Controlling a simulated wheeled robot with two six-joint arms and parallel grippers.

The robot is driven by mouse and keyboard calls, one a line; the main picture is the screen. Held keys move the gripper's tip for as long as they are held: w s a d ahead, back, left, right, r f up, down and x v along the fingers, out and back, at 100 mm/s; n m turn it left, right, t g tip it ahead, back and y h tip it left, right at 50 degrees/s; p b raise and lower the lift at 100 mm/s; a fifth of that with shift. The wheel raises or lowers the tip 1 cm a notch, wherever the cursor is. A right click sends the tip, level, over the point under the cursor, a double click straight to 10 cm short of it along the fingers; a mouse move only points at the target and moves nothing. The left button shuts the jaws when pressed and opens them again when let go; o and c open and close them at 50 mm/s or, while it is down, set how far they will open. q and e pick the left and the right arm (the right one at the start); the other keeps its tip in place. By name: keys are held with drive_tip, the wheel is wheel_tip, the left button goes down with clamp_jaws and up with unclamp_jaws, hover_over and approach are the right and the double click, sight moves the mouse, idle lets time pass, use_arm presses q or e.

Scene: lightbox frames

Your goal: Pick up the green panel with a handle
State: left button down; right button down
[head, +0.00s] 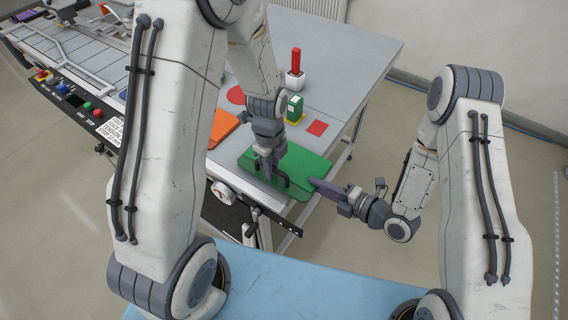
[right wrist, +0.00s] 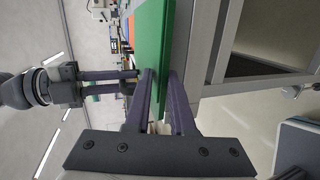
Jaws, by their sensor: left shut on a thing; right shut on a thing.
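The green panel (head: 304,164) lies roughly flat at the near corner of the grey table, reaching past its front edge in the head view; I cannot tell whether it is slightly raised. Its dark handle (head: 284,181) stands on the top face. My left gripper (head: 268,172) comes down from above and is shut on the handle, partly hiding it. My right gripper (head: 316,182) comes in from the right and is shut on the panel's right edge. In the right wrist view, the panel (right wrist: 152,40) runs between the right fingers (right wrist: 162,80), with the left gripper's fingers (right wrist: 125,82) beside it.
An orange panel (head: 222,127) lies left of the green one. Behind are a green box (head: 295,108), a red square (head: 317,128) and a red-handled tool in a white holder (head: 295,77). A button console (head: 75,101) is at left. Floor to the right is clear.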

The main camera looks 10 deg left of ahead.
use_arm(q)
wheel_tip(320, 180, up, 3)
drive_tip(key=shift+r+p, duration=0.15)
drive_tip(key=shift+p, duration=1.1)
